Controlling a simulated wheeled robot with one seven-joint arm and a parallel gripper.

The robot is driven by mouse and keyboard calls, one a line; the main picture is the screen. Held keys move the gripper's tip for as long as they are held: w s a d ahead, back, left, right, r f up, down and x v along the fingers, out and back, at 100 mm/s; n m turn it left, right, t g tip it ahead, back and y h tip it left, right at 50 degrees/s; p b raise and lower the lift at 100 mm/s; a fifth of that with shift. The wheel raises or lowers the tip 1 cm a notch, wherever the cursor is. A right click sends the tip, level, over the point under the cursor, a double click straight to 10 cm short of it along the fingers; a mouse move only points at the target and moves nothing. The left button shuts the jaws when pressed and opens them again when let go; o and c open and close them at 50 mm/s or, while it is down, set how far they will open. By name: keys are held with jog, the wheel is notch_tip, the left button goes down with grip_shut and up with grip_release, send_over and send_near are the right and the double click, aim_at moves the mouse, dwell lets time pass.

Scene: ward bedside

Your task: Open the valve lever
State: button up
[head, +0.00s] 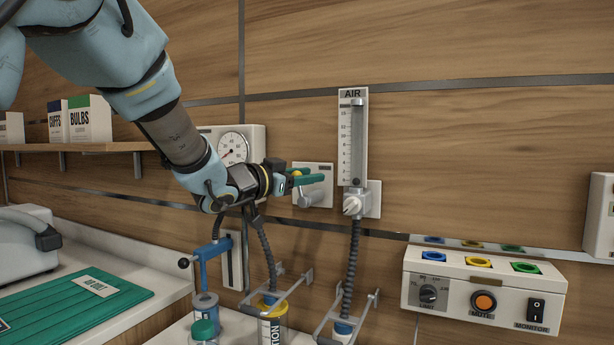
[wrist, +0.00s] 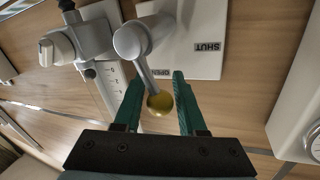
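The valve is a grey metal body on a white wall plate (head: 325,172), which also shows in the wrist view (wrist: 206,68). Its grey lever (wrist: 147,75) ends in a yellow ball knob (wrist: 160,104). The plate carries the word SHUT and, partly hidden by the valve, a word that looks like OPEN. My gripper (head: 308,178) has green fingers and is at the plate in the head view. In the wrist view my gripper (wrist: 157,82) is open, with the knob between its fingers and gaps showing on both sides. My fingers hide part of the valve in the head view.
An AIR flowmeter (head: 353,140) with a white knob is right of the valve. A round gauge (head: 233,149) is to the left, behind my wrist. Hoses, wire holders and a yellow-topped canister (head: 272,325) are below. A control box (head: 480,290) is at lower right.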

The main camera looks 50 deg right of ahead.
grip_shut()
jog(key=shift+s+d+f+m+y+b, duration=0.15)
jog(key=shift+s+m+y+b, duration=0.5)
jog(key=shift+m, duration=0.75)
jog(key=shift+s, duration=0.1)
jog(key=shift+o, duration=1.8)
grip_release()
jog(key=a+r+b, duration=0.1)
jog(key=a+b, duration=0.2)
jog(key=a, duration=0.7)
jog(key=shift+w+a, duration=0.35)
